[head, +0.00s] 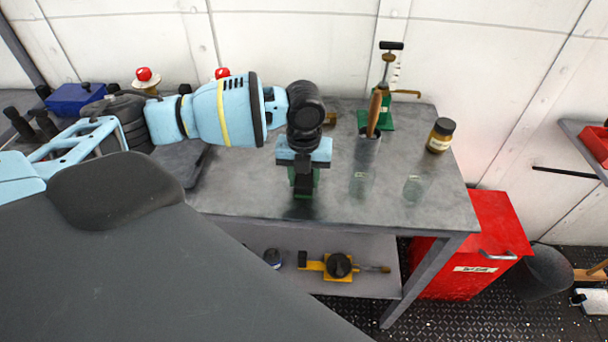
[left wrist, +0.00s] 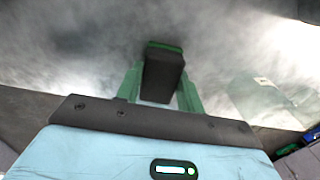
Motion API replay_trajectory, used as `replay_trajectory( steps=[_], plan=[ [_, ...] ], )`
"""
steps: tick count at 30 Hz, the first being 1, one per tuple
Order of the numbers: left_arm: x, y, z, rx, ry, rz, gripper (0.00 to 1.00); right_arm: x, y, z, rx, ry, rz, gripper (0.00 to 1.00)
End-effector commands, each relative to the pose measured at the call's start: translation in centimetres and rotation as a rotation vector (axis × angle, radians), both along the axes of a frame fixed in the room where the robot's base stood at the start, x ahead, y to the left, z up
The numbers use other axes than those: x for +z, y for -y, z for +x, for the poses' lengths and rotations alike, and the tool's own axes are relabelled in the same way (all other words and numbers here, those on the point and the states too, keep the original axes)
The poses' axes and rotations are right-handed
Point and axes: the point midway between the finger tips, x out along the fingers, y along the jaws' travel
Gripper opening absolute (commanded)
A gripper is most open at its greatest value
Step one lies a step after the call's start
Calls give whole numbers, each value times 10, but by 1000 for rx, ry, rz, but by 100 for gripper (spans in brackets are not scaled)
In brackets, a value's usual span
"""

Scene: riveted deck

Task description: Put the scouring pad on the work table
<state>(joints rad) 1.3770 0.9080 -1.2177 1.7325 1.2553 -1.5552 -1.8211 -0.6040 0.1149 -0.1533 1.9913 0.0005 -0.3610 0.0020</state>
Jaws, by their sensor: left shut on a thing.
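The scouring pad, a dark block with a green face (left wrist: 163,75), is between the green fingers of my left gripper (left wrist: 160,95) in the left wrist view. In the head view my left gripper (head: 303,180) points down over the front middle of the grey work table (head: 245,190), shut on the pad. My right gripper is not in view.
A cup with a wooden handle (head: 367,150), a clear glass (head: 413,187), a dark-capped jar (head: 439,137) and a green stand (head: 380,118) are right of the gripper. A red cabinet (head: 485,235) stands beyond the table's right end.

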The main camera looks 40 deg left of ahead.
Motion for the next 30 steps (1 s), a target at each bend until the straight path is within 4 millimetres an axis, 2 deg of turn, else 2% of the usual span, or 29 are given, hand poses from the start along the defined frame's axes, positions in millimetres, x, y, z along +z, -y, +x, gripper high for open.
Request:
replay_trajectory(
  steps=[1,6,17,20,30],
  plan=[
    [-1,0,0,0,0,0,40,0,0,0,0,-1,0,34],
    [0,0,0,0,0,0,59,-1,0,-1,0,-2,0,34],
    [6,0,1,1,2,0,59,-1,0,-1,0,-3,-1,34],
    [18,0,1,1,4,-1,59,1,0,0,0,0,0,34],
    [85,0,1,0,5,-2,59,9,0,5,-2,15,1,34]
  ],
)
